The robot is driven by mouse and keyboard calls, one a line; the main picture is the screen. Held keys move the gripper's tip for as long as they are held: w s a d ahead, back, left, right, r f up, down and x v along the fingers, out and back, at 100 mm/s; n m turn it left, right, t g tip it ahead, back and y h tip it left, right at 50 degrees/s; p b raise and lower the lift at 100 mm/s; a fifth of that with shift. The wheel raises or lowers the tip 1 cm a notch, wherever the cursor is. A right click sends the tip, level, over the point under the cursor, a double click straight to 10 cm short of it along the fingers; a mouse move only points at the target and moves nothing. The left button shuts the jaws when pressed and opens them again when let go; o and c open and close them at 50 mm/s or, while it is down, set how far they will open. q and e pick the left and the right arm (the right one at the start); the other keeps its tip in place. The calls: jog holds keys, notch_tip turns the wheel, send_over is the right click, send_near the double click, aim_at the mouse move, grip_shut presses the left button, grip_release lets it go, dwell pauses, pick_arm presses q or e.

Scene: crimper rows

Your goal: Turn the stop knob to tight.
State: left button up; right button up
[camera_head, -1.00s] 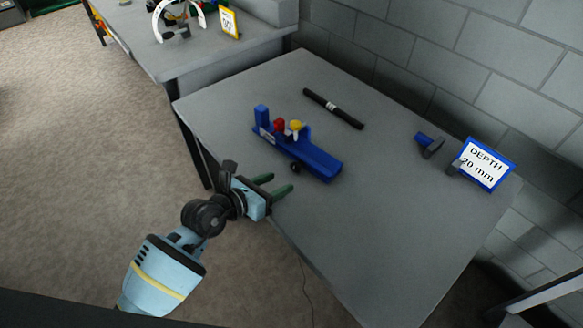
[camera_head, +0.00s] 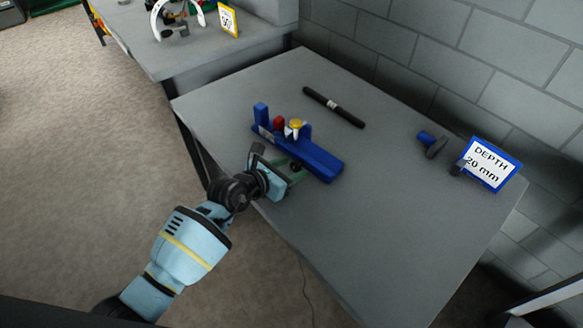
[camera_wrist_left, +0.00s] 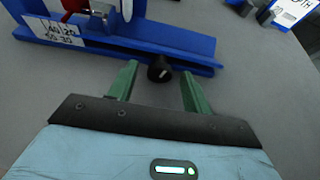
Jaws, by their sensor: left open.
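The blue fixture (camera_head: 318,160) lies on the grey table, with a blue upright post at its left end. A small black knob (camera_wrist_left: 160,69), which I take for the stop knob, sits on its near side. The knob has a light mark on its face and also shows in the head view (camera_head: 296,165). My left gripper (camera_wrist_left: 159,78) is open, with its green fingers on either side of the knob and apart from it. In the head view the left gripper (camera_head: 290,174) is at the fixture's near side. My right gripper is out of view.
A red part (camera_head: 279,122) and a yellow-topped part (camera_head: 296,124) stand on the fixture. A black rod (camera_head: 333,107) lies behind it. A blue and dark tool (camera_head: 432,144) and a "DEPTH 20 mm" sign (camera_head: 487,165) are at the right. The table's front right is clear.

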pick_arm(q)
jog(key=shift+w+d+f, duration=0.15)
jog(key=shift+w+d, duration=0.1)
jog(key=shift+w, duration=0.1)
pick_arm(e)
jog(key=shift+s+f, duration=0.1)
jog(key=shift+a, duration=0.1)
pick_arm(q)
jog(key=c, duration=1)
jog(key=shift+d+r+m+t+y+p, duration=0.1)
jog(key=shift+r+m+t+y+p, duration=0.2)
jog(key=shift+m+p, duration=0.5)
jog(key=shift+f+p, duration=0.2)
jog(key=shift+p, duration=0.25)
jog(key=shift+s+f, duration=0.1)
jog(key=shift+f, duration=0.05)
jog(key=o, duration=1)
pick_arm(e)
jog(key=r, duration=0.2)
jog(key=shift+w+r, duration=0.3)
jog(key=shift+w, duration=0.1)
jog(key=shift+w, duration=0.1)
